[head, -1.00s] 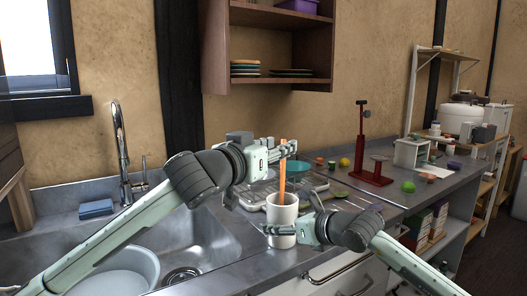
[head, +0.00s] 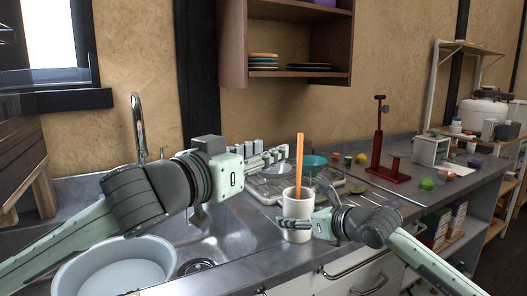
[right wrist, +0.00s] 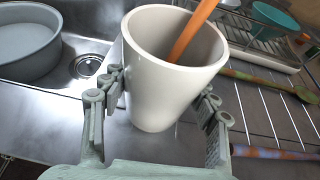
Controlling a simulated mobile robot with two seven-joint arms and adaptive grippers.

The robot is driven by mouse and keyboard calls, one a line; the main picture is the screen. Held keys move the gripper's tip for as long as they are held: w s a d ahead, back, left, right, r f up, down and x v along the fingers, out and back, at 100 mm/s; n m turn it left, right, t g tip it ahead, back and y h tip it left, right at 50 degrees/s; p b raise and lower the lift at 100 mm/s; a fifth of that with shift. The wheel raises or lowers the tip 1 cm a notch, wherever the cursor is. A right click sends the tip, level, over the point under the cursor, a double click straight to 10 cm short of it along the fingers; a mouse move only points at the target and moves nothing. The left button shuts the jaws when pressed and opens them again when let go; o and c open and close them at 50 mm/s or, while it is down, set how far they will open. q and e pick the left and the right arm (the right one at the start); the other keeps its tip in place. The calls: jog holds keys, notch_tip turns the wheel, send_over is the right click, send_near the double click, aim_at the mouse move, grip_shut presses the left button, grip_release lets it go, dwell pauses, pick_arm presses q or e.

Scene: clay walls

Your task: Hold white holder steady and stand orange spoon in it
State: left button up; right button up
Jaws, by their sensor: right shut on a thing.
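The white holder (head: 298,218) stands upright by the counter's front edge, right of the sink. The orange spoon (head: 299,160) stands in it, nearly upright, its lower end hidden inside. In the right wrist view the spoon (right wrist: 192,32) leans against the inside of the holder (right wrist: 165,85). My right gripper (head: 309,226) is shut on the holder, one finger on each side, as the right wrist view (right wrist: 158,112) shows. My left gripper (head: 278,155) is left of the spoon, apart from it and empty; its fingers look open, seen side-on.
A dish rack (head: 262,190) with a teal bowl (head: 314,160) is behind the holder. The sink holds a grey basin (head: 112,268). A faucet (head: 138,125) rises behind my left arm. A red stand (head: 385,170) and small items sit farther right. A shelf with plates (head: 263,61) hangs above.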

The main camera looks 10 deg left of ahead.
dwell(0.4)
jog(key=o, duration=1.6)
